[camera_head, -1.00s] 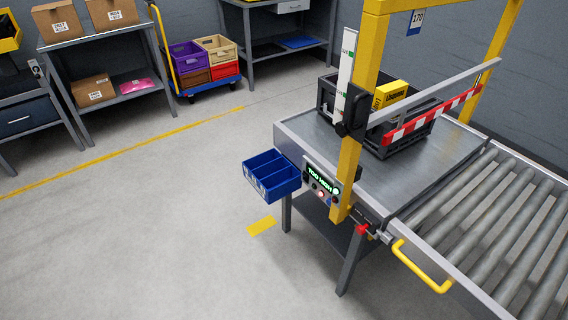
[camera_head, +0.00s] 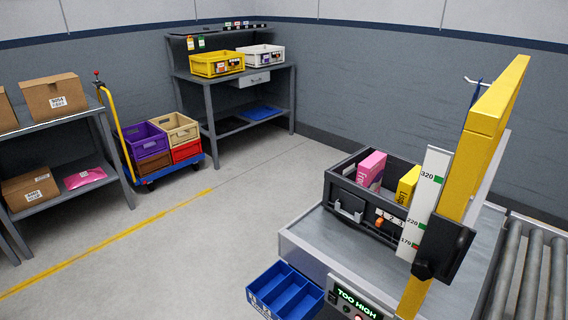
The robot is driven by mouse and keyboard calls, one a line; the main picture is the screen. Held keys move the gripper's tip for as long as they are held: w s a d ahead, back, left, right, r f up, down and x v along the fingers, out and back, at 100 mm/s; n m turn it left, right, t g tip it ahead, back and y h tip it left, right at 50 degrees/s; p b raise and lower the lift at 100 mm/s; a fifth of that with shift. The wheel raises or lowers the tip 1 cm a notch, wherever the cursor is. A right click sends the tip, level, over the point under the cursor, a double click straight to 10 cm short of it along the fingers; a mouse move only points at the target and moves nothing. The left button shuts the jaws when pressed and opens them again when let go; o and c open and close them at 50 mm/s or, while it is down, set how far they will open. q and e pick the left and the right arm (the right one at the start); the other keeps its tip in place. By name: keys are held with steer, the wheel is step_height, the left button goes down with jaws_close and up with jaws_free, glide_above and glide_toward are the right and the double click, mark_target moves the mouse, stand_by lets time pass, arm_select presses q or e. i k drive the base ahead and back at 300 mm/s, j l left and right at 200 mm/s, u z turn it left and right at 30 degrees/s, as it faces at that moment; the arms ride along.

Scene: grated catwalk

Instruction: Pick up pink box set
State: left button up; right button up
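The pink box (camera_head: 371,170) stands upright in a black crate (camera_head: 340,188) on the metal table, its top above the crate's rim. A yellow box (camera_head: 407,186) stands to its right in the same crate. The lower parts of both boxes are hidden by the crate wall. Neither of my grippers shows in the head view.
A yellow gate post (camera_head: 485,120) with a white height scale (camera_head: 427,198) stands right of the crate. A display reading TOO HIGH (camera_head: 356,302) and a blue divided bin (camera_head: 285,293) are at the table's front. Rollers (camera_head: 535,270) lie to the right.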

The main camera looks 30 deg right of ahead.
mark_target(370, 172)
steer(key=i+j, duration=0.15)
steer(key=i, duration=0.85)
steer(key=i+j+u, duration=0.1)
steer(key=i, duration=0.95)
steer(key=i+z, duration=0.6)
steer(key=z, duration=0.2)
steer(key=i+j+z, duration=0.15)
steer(key=i+z, duration=0.25)
steer(key=k, duration=0.1)
